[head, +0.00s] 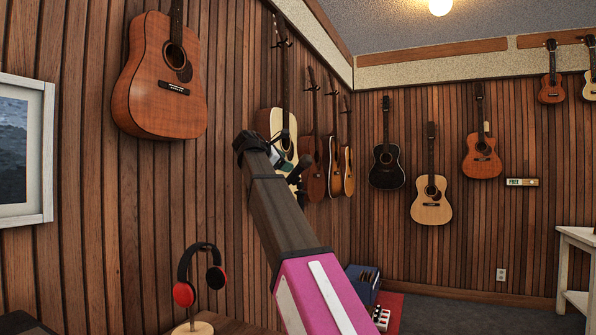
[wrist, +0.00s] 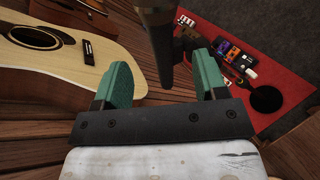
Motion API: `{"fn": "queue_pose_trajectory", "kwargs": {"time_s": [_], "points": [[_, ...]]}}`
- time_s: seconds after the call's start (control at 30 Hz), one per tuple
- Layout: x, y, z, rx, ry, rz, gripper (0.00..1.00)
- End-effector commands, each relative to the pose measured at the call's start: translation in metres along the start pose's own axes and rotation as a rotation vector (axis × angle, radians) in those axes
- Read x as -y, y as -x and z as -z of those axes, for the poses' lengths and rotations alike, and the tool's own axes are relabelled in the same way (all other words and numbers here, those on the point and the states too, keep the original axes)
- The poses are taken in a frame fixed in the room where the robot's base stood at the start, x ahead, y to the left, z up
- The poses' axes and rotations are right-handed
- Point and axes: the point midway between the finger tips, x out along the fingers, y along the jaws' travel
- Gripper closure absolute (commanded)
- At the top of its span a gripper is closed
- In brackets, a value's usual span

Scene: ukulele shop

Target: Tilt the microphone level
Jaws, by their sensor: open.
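A dark tapered cylinder, likely the microphone (wrist: 156,35), hangs down from the top edge in the wrist view. Its lower end lies between the two green fingers of my gripper (wrist: 161,72) in the picture. The fingers are apart, with gaps on both sides of it; I cannot tell its exact depth. In the head view my gripper (head: 277,158) is small and partly hidden by my arm. Dark slim parts beside it, perhaps the microphone (head: 297,172), overlap the cream guitar. The microphone's tilt is hard to judge there.
A cream guitar (wrist: 70,60) on the wall is close to my gripper's left. A red mat (wrist: 290,82) with pedals and a black disc lies below right. Headphones (head: 184,292) stand at the front left. More guitars hang behind.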

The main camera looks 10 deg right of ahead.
Motion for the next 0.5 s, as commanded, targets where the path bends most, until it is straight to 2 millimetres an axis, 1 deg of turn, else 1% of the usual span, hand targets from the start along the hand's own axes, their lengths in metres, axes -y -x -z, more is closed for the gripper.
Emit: {"fn": "queue_pose_trajectory", "kwargs": {"time_s": [0.1, 0.3, 0.5], "points": [[0.000, -0.022, 0.000, 0.001, -0.001, 0.003, 0.34], [0.000, -0.057, 0.000, 0.000, -0.001, 0.002, 0.34], [0.000, -0.081, 0.000, 0.000, -0.002, 0.001, 0.34]]}}
